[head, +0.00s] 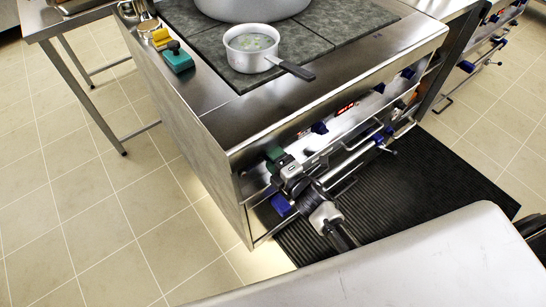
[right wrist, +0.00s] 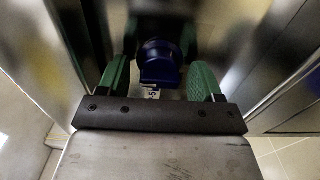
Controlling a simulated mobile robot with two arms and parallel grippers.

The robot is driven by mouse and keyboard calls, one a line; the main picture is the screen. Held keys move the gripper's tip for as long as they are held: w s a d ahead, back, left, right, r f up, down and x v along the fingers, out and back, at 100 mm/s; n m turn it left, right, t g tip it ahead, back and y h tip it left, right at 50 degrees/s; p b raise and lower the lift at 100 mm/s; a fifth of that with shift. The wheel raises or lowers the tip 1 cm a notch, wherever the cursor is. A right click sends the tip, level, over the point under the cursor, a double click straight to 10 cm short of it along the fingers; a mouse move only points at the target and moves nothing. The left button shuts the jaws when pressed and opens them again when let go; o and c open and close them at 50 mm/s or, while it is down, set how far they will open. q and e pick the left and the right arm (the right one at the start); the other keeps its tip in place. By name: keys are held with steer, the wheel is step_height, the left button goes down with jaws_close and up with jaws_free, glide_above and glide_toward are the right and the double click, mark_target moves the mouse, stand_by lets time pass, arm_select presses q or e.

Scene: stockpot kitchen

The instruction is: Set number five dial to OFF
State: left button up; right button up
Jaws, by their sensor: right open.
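The number five dial (right wrist: 160,62) is a dark blue knob on the steel stove front. In the right wrist view a small white label with a 5 (right wrist: 153,93) shows just below it. My right gripper (right wrist: 157,78) is open, with one green finger on each side of the dial. I cannot tell whether the fingers touch it. In the head view my right gripper (head: 276,161) is at the left end of the stove's front panel and hides this dial. The dial's exact setting is not readable. My left gripper is not in view.
More blue dials (head: 319,127) sit along the panel, above a horizontal rail (head: 350,155). A saucepan (head: 252,45) and a large pot (head: 250,8) stand on the stove top. A green-and-yellow object (head: 178,57) lies at its left edge. A black ribbed mat (head: 430,185) covers the floor in front.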

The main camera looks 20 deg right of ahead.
steer(key=v, duration=1)
steer(key=shift+s, duration=0.3)
steer(key=shift+d, duration=0.15)
steer(key=s+d+f+m+g+h+p, duration=0.2)
steer(key=s+f+m+g+h, duration=0.3)
steer(key=f, duration=0.6)
steer(key=s+d+f+m+g+p, duration=0.1)
steer(key=s+f+m+g, duration=0.2)
steer(key=s+f+m, duration=0.6)
steer(key=s+d+f+m+g+p, duration=0.1)
steer(key=s+f+m+g, duration=0.2)
steer(key=s+f, duration=0.3)
steer(key=s+d+f+m+g+h+p, duration=0.1)
steer(key=s+f+g, duration=0.4)
steer(key=s, duration=0.9)
steer(key=shift+f+m, duration=0.4)
steer(key=shift+m, duration=0.5)
steer(key=shift+w, duration=0.1)
